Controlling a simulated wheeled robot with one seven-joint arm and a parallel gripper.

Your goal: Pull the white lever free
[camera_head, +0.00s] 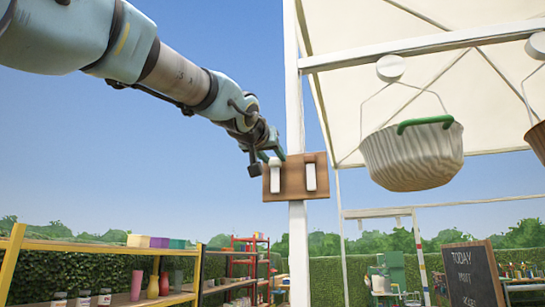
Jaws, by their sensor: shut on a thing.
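A brown wooden board (291,184) is fixed on a white post and carries two white levers side by side. The left white lever (275,184) and the right white lever (311,177) both hang upright against the board. My gripper (268,158) reaches in from the upper left and is shut at the top of the left lever. Its fingertips partly cover the lever's upper end. Whether the lever has shifted from its mount cannot be told.
A white post (298,250) stands below the board. A white hanging basket (412,155) with a green rim piece is to the right. Yellow-framed shelves (100,247) hold pots at lower left. A chalkboard (473,275) stands lower right. Open sky surrounds my arm.

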